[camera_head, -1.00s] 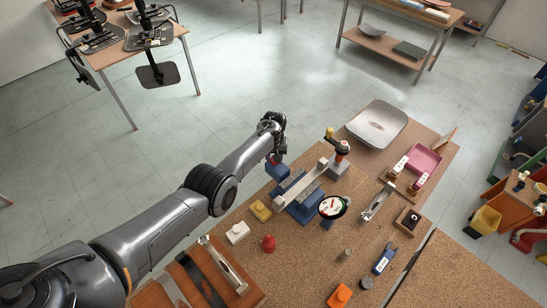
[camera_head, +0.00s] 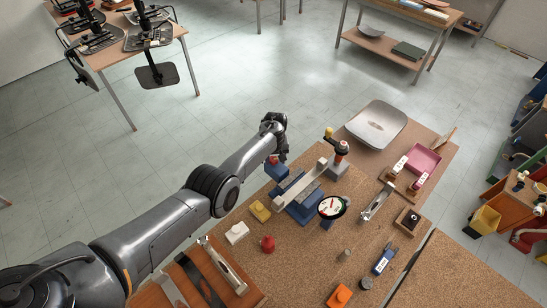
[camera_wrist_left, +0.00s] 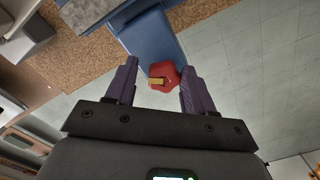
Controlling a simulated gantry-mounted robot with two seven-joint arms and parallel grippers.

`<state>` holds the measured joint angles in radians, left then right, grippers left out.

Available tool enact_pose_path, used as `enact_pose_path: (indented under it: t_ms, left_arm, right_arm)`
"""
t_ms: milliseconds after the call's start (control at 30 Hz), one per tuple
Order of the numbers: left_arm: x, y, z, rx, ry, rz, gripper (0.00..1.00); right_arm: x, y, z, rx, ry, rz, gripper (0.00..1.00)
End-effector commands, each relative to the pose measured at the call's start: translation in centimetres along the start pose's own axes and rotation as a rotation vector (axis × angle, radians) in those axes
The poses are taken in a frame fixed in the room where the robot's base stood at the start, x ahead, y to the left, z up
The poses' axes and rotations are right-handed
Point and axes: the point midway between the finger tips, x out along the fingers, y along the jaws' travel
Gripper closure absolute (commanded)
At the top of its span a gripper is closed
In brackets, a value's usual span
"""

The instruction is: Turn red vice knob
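The blue vice (camera_head: 300,196) stands at the far edge of the cork-topped bench, with a pale bar across it. In the left wrist view, its red, lobed knob (camera_wrist_left: 171,72) with a yellow mark sits at the end of the blue vice body (camera_wrist_left: 150,38). My left gripper (camera_wrist_left: 160,84) is open, with one purple finger on each side of the knob. A gap shows on the left side; whether the right finger touches is unclear. In the head view, my left gripper (camera_head: 281,146) is at the vice's outer end and largely hides the knob. My right gripper is not in view.
A round dial gauge (camera_head: 331,207) stands close to the vice. A red cone-like piece (camera_head: 267,243), a white block (camera_head: 237,232) and a yellow block (camera_head: 260,211) lie nearer my arm. A grey tray (camera_head: 377,124) is at the bench's far end. Open floor lies beyond the vice.

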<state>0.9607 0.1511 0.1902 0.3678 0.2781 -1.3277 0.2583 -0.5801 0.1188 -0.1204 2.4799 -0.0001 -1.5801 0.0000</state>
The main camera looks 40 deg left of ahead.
Motion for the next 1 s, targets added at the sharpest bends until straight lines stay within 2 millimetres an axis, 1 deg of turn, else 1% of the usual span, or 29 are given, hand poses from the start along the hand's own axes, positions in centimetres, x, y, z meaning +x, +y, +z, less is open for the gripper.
enact_pose_path:
  t_ms: [33,67,100,333,467,567,667,800,1000]
  left_arm:
    - [0.0,0.1,0.1,0.002,-0.001,0.001,0.41]
    - [0.0,0.1,0.1,0.001,-0.001,0.000,0.37]
    - [0.1,0.0,0.0,0.000,0.000,0.000,0.36]
    - [0.1,-0.2,-0.1,-0.003,0.002,-0.002,0.36]
    - [-0.6,-0.2,-0.2,-0.003,0.004,-0.002,0.36]
    - [-1.7,-0.2,-0.2,-0.003,0.004,-0.002,0.36]
    - [-3.3,-0.2,-0.1,-0.002,0.004,-0.001,0.36]
    - [-5.6,-0.1,-0.1,-0.002,0.004,-0.002,0.36]
    - [-8.6,-0.1,-0.1,-0.002,0.004,-0.001,0.36]
  right_arm:
    - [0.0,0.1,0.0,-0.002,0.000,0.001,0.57]
    - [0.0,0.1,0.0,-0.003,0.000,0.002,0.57]
    - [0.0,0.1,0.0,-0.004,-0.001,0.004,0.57]
    - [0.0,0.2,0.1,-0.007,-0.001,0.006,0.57]
    - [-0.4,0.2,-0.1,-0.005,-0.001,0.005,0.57]
    - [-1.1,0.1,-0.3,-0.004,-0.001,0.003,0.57]
    - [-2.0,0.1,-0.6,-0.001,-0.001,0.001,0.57]
    - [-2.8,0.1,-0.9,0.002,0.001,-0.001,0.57]
    - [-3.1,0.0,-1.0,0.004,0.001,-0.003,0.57]
